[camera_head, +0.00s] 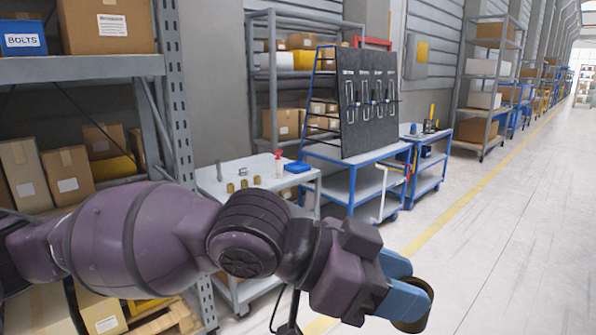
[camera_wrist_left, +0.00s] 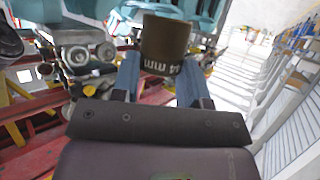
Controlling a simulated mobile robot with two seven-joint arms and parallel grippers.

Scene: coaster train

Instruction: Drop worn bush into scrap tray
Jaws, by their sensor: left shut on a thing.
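My left gripper (camera_head: 408,288) has blue fingers and is shut on a dull brown-olive cylindrical bush (camera_head: 416,312) at the lower middle of the head view. In the left wrist view the bush (camera_wrist_left: 165,38) sits between the fingertips, with upside-down white lettering that includes "MM". My right gripper is not in view.
Several small brass pieces (camera_head: 244,183) and a red-and-white bottle (camera_head: 278,163) stand on that table. A blue cart with a black tool board (camera_head: 370,100) stands beside it. The wrist view shows train wheels (camera_wrist_left: 75,55) and red track (camera_wrist_left: 60,145). The floor at right is clear.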

